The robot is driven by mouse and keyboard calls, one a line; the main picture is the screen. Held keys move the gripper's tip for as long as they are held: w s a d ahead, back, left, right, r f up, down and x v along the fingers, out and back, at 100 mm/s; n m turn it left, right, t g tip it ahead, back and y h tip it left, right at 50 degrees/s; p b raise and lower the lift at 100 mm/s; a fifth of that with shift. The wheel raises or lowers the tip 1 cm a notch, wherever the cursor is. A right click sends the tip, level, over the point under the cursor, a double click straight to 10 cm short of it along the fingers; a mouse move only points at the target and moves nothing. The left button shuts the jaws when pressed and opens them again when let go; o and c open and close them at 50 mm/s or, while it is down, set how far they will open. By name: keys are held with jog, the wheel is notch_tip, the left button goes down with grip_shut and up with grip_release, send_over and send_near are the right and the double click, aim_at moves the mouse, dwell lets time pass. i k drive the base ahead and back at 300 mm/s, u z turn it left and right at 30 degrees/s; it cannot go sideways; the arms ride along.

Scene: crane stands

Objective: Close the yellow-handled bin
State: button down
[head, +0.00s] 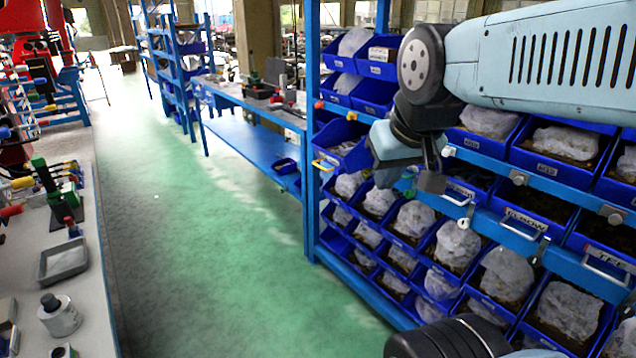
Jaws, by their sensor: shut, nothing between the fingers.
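The blue bin (345,141) with a yellow handle (325,163) is at the left end of the blue rack's middle row. Its front juts out toward the aisle, and a clear plastic bag shows inside. How far it is pulled out is hard to tell. My gripper (430,184) is to the right of this bin, in front of the rack. It is shut and empty, apart from the yellow handle. My wrist and the gripper hide part of the row behind them.
The same row holds bins with metal handles (524,232) to the right. A row with round knobs (519,177) is above, and fixed bins (455,246) with bagged contents are below. A rack post (310,130) stands left of the bin. The green aisle floor (220,250) is clear.

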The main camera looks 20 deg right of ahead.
aim_at(341, 132)
jog(key=k, duration=0.5)
jog(key=z, duration=0.4)
jog(key=i, duration=1.5)
